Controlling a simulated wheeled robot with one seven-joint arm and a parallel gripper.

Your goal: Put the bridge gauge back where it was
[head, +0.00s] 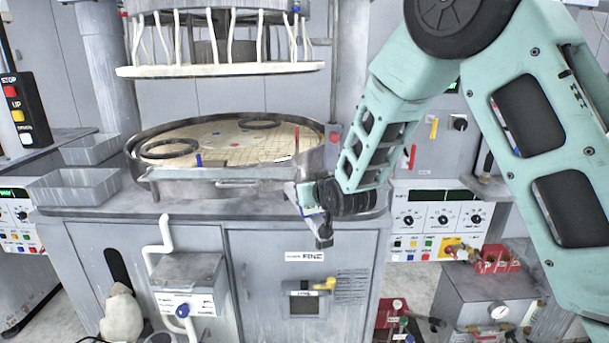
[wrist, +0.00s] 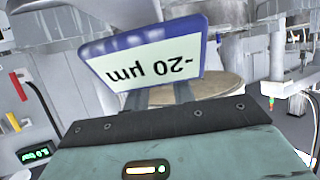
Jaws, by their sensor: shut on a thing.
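The thing in my gripper has a blue-rimmed face (wrist: 150,52) with a pale panel reading "-20 µm", upside down in the wrist view; I take it to be the bridge gauge. My gripper (wrist: 165,94) is shut on it, with its two fingers below the panel. In the head view my gripper (head: 306,198) is at the front right of the round platen tub (head: 230,180), outside its rim. Only a little blue of the gauge shows there, and its feet cannot be made out.
Dark rings (head: 167,149) lie on the platen, with small blue and red pieces near its rim. Empty grey trays (head: 75,187) stand at left. A control panel (head: 440,220) and a red rack (head: 497,260) are at right.

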